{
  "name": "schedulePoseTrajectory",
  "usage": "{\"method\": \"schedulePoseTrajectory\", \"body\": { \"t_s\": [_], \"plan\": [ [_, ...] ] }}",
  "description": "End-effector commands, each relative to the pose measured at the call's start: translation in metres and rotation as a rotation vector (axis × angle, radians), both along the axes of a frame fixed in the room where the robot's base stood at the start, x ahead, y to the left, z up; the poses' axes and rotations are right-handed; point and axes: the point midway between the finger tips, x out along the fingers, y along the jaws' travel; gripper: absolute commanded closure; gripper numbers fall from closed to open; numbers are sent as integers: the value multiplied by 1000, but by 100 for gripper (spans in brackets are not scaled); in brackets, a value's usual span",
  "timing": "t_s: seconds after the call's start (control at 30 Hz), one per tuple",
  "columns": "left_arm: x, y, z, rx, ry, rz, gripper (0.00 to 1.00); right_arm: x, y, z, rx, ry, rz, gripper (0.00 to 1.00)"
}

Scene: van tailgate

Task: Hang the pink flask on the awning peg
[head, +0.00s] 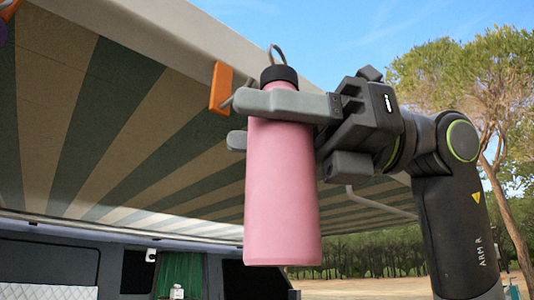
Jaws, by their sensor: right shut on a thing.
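The pink flask (283,195) hangs upright in the air at the middle of the head view, with a black cap (279,74) and a thin loop (277,52) standing up from it. My right gripper (243,121) comes in from the right and is shut on the flask's upper body, just below the cap. An orange peg plate (220,87) with a grey metal peg (231,101) sits on the awning's edge, just left of the cap. The loop appears right of and above the peg, apart from it. Part of the peg is hidden near the finger. My left gripper is out of view.
The striped awning (120,110) and its pale rail (150,30) slope across the upper left. Another orange piece (8,8) with something purple is cut off at the top left corner. A grey bar (380,203) runs behind my right arm. Open air lies below the flask.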

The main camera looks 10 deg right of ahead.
Motion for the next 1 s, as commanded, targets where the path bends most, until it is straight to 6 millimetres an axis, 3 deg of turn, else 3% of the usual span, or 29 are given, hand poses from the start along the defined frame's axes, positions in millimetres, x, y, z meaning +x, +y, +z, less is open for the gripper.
{"method": "schedulePoseTrajectory", "body": {
  "t_s": [1.0],
  "plan": [
    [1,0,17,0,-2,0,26,47,34,-5,1,0,-1,78]
  ]
}}
